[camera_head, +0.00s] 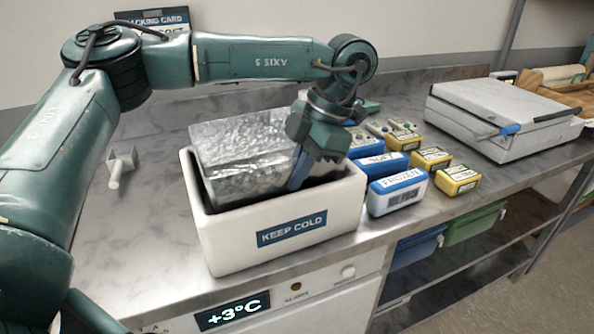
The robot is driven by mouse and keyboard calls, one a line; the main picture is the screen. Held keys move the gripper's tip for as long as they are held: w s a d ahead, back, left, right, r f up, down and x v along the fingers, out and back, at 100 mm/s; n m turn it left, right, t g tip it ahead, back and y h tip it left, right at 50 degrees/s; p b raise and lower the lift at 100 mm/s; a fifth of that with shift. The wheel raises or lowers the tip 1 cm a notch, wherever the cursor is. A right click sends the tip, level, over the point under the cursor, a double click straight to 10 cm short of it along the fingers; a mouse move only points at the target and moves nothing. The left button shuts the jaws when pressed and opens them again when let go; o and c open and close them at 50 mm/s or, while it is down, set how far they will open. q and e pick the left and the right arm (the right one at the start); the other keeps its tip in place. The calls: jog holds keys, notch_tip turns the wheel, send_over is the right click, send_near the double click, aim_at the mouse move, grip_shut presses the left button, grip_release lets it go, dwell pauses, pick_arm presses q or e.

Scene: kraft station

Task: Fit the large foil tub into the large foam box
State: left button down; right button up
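The large foil tub (245,160) is a crinkled silver block. It is partly inside the large white foam box (225,245), with its upper part above the rim. Dark space shows between the tub's front and the box's front wall. The box has a blue "KEEP COLD" label. My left gripper (312,172) reaches down at the tub's right end, inside the box opening, and appears shut on the tub; the far finger contact is hidden. Whether the tub touches the box floor is hidden. My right gripper is not in view.
Blue and white packs, one marked "FROZEN" (398,190), and several yellow packs (458,180) stand right of the box. A grey hinged case (500,120) lies farther right. A small metal bracket (121,165) is at left. The bench front edge is close to the box.

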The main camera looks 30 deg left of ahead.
pick_arm(q)
jog(key=c, duration=1.6)
grip_release()
jog(key=shift+o, duration=0.6)
jog(key=o, duration=0.3)
